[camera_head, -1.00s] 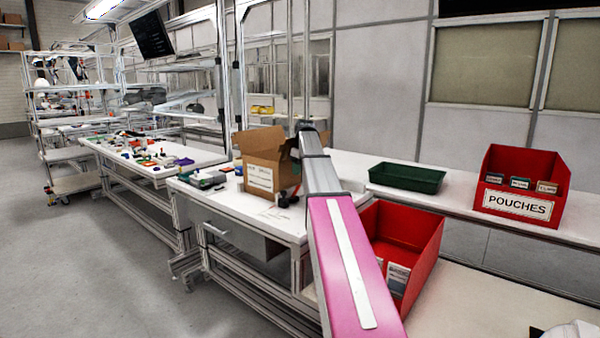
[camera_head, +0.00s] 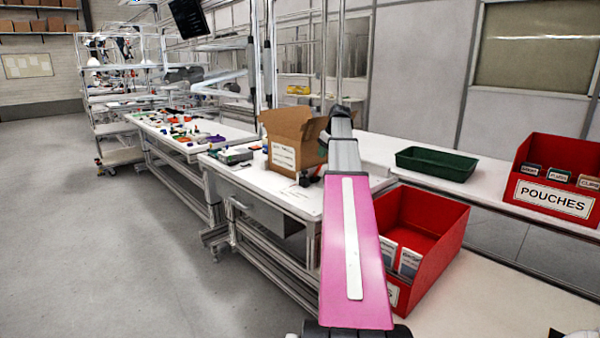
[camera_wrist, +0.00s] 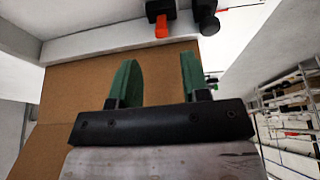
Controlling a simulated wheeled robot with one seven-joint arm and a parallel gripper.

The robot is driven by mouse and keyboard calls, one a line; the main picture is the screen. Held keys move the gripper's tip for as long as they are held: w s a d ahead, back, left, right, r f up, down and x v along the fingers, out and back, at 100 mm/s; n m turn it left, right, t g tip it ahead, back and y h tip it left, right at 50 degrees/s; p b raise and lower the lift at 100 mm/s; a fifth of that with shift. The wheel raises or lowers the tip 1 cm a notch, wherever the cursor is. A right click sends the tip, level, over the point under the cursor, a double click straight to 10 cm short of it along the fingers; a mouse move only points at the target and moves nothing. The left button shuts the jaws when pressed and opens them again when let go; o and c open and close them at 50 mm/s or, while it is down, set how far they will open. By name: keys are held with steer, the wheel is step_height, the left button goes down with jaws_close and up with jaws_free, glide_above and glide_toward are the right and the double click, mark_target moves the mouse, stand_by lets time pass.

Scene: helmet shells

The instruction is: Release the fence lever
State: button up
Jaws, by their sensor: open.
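In the wrist view my gripper (camera_wrist: 158,66) shows two green fingers standing apart with nothing between them. Beyond the fingertips, near the top edge, an orange lever-like piece (camera_wrist: 161,27) hangs from a black block (camera_wrist: 160,9). It is apart from the fingers. Beside it on the right is a black knob (camera_wrist: 206,18). I cannot tell for certain which of these is the fence lever. In the head view my arm hides the gripper, and a dark fitting (camera_head: 305,178) shows beside the cardboard box (camera_head: 290,140) on the white bench.
The cardboard fills much of the wrist view (camera_wrist: 70,100) behind the fingers. In the head view a red bin (camera_head: 440,225) stands right of my arm. A green tray (camera_head: 437,163) and a red POUCHES bin (camera_head: 560,180) are farther right. The floor (camera_head: 110,230) at left is clear.

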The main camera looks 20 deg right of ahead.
mark_target(318, 172)
steer(key=shift+s, duration=0.1)
steer(key=x, duration=1.1)
steer(key=shift+r, duration=0.1)
jaws_close()
